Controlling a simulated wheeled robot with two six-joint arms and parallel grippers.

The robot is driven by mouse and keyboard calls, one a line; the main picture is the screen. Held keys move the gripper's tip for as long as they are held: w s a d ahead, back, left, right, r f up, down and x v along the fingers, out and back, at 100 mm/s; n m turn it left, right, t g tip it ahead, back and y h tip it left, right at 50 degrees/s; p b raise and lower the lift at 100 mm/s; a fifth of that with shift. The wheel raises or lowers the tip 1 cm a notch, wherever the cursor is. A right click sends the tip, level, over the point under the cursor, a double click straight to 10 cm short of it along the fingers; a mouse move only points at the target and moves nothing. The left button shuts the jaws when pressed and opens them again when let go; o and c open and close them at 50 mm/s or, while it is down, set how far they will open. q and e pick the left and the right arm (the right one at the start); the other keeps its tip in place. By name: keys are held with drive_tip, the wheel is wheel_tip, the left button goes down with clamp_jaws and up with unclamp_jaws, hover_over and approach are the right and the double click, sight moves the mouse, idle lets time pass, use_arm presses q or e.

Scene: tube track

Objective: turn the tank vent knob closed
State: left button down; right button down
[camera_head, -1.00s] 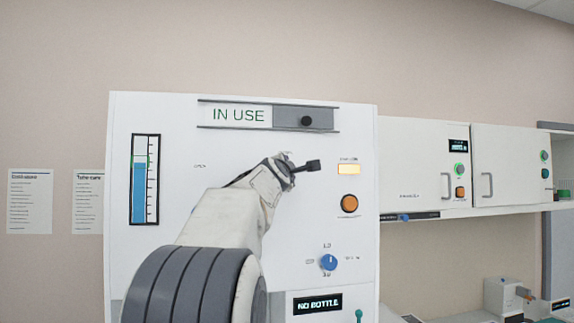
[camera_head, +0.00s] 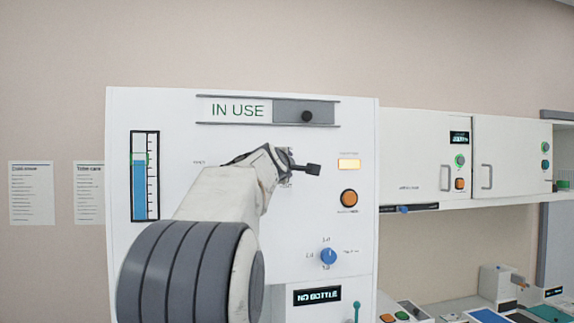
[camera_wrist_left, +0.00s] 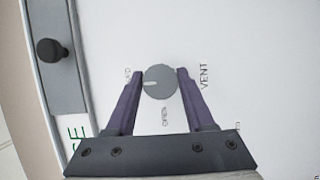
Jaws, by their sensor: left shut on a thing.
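The vent knob (camera_wrist_left: 160,82) is a round grey knob with a pale pointer mark, on the white tank panel (camera_head: 220,290). In the left wrist view it sits between the two purple fingers of my left gripper (camera_wrist_left: 160,84), which is shut on its sides. The pointer mark faces left in that view, toward a small label beside the left finger. The "VENT" label is at its right and another small label is below it. In the head view my left gripper (camera_head: 290,165) is against the panel and its wrist hides the knob. My right gripper is not in view.
The panel carries an "IN USE" slider (camera_head: 268,111), a blue level gauge (camera_head: 145,177), a lit amber lamp (camera_head: 349,164), an orange button (camera_head: 348,197), a blue knob (camera_head: 328,256) and a "NO BOTTLE" display (camera_head: 317,296). White cabinets (camera_head: 413,155) stand at the right.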

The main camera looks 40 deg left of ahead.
use_arm(q)
drive_tip(key=shift+c, duration=1.3)
unclamp_jaws()
drive_tip(key=shift+d, duration=0.1)
drive_tip(key=b+v, duration=0.4)
drive_tip(key=v, duration=0.6)
drive_tip(key=shift+s, duration=0.15)
